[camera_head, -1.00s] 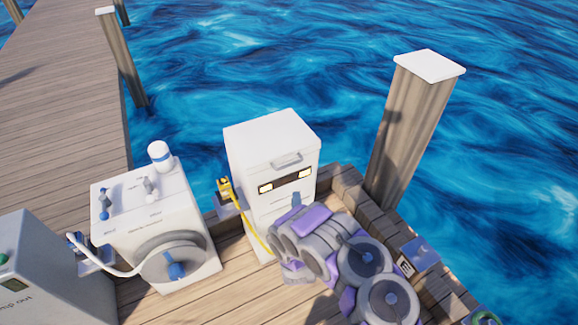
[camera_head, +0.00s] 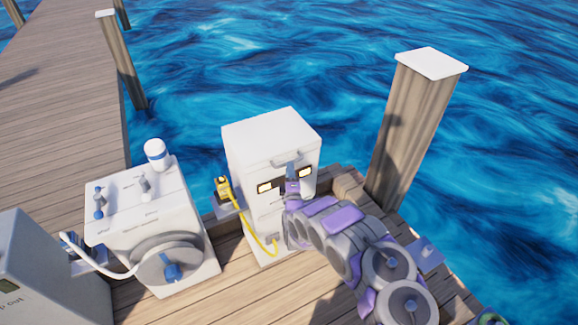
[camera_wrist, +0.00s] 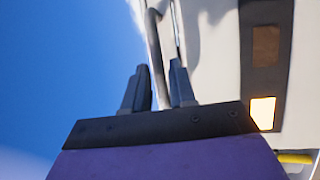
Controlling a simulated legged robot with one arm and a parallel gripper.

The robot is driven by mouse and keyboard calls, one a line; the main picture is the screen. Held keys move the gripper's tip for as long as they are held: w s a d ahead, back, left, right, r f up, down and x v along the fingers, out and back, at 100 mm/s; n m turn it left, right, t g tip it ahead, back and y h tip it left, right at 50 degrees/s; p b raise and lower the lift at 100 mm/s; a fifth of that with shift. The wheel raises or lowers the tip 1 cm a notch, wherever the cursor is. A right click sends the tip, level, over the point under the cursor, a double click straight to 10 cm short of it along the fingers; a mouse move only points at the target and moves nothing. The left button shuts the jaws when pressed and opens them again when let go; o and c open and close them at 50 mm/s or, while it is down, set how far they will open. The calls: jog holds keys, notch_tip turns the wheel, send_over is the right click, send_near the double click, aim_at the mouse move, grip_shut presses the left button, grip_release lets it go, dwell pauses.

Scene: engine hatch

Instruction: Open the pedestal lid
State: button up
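The white pedestal (camera_head: 250,165) stands at the dock's corner in the head view, with its lid (camera_head: 270,130) closed. A grey bar handle (camera_head: 287,160) is on the lid's front edge; it also shows in the wrist view (camera_wrist: 155,50). My gripper (camera_head: 291,172) is at the pedestal's front, with its fingertips at the handle. In the wrist view my gripper's two dark fingers (camera_wrist: 158,85) are apart, with the handle bar running between them. A narrow gap seems to show beside the bar, and a firm grip is not visible.
A white box with a hose reel (camera_head: 168,262) stands further left. A wooden post (camera_head: 410,130) rises at right, with water behind.

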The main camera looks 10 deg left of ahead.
jog(key=shift+b+x, duration=0.4)
jog(key=shift+x, duration=1.6)
jog(key=shift+s, duration=0.1)
grip_shut()
jog(key=shift+f, duration=0.1)
